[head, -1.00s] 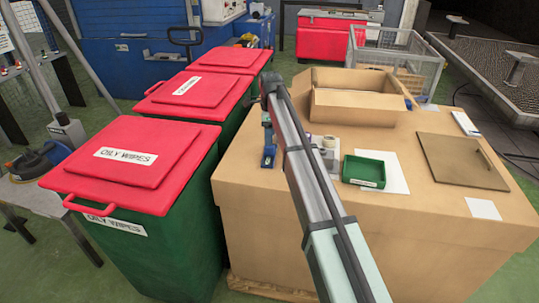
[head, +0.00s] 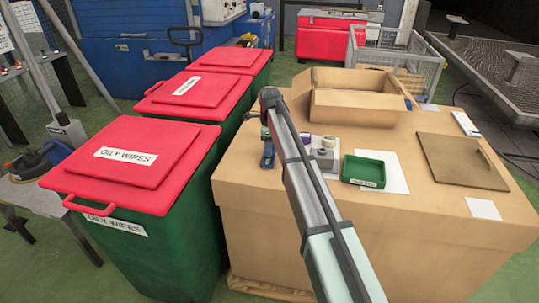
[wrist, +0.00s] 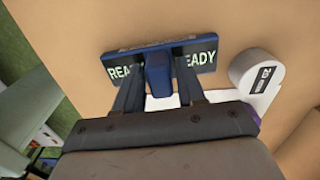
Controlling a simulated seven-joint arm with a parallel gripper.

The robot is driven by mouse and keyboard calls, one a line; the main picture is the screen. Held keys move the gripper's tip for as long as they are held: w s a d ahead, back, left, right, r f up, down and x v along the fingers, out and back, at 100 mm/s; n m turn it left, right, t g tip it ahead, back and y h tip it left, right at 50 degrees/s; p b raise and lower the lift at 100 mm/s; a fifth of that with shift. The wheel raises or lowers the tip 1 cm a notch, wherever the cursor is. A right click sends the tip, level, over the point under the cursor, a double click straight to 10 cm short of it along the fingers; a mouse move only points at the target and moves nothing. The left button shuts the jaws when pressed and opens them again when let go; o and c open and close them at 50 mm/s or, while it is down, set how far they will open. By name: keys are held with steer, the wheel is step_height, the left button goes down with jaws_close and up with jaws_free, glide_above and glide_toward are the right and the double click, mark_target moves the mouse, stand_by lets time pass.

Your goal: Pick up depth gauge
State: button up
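A blue piece (wrist: 160,72) with a flat plate lettered "READY" on both sides and a raised middle is under my gripper (wrist: 158,62) in the wrist view. My gripper is open, with one finger on each side of the raised middle and a small gap visible. In the head view a blue item (head: 268,156) stands on the cardboard-coloured box top (head: 400,215), just below the end of my arm. I cannot tell which part is the depth gauge. A white patch (wrist: 163,102) shows between the fingers, partly hidden by the gripper body.
A pale round piece marked with digits (wrist: 262,75) lies close to the right of the blue piece. A green tray (head: 364,171), a grey item (head: 325,158) and an open carton (head: 352,103) share the top. Red-lidded bins (head: 125,160) stand on the left.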

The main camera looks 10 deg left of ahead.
jaws_close()
step_height(320, 180, up, 10)
steer(key=shift+r, duration=0.1)
stand_by(0.7)
